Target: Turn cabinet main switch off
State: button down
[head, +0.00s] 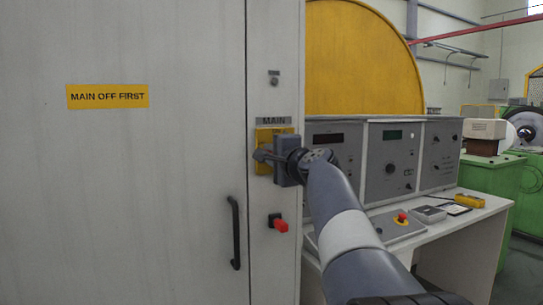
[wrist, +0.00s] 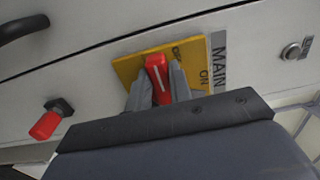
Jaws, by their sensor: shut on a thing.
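The main switch is a red handle (wrist: 156,72) on a yellow plate (wrist: 130,67) marked OFF and ON, beside a grey MAIN label (wrist: 219,58). My gripper (wrist: 158,86) is shut on the red handle, with a grey finger on each side. A white line shows on the handle; I cannot tell for sure which mark it points to. In the head view, my gripper (head: 264,156) covers the handle, and part of the yellow plate (head: 264,137) shows under the MAIN label (head: 273,121). The cabinet (head: 150,200) is grey and its door is shut.
Below the switch a red knob on a black base (head: 279,224) sticks out. A black door handle (head: 234,232) is to its left. A yellow MAIN OFF FIRST sign (head: 107,96) is on the door. A control desk (head: 450,222) with panels stands close on the right.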

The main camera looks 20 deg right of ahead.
jog(key=c, duration=1.3)
grip_release()
jog(key=s+b, duration=0.1)
jog(key=s, duration=0.4)
jog(key=s+b, duration=0.1)
jog(key=s, duration=0.4)
jog(key=shift+s+d, duration=0.2)
jog(key=shift+s, duration=0.2)
jog(key=w+p, duration=0.2)
jog(key=w, duration=0.9)
jog(key=shift+a, duration=0.2)
jog(key=shift+s, duration=0.1)
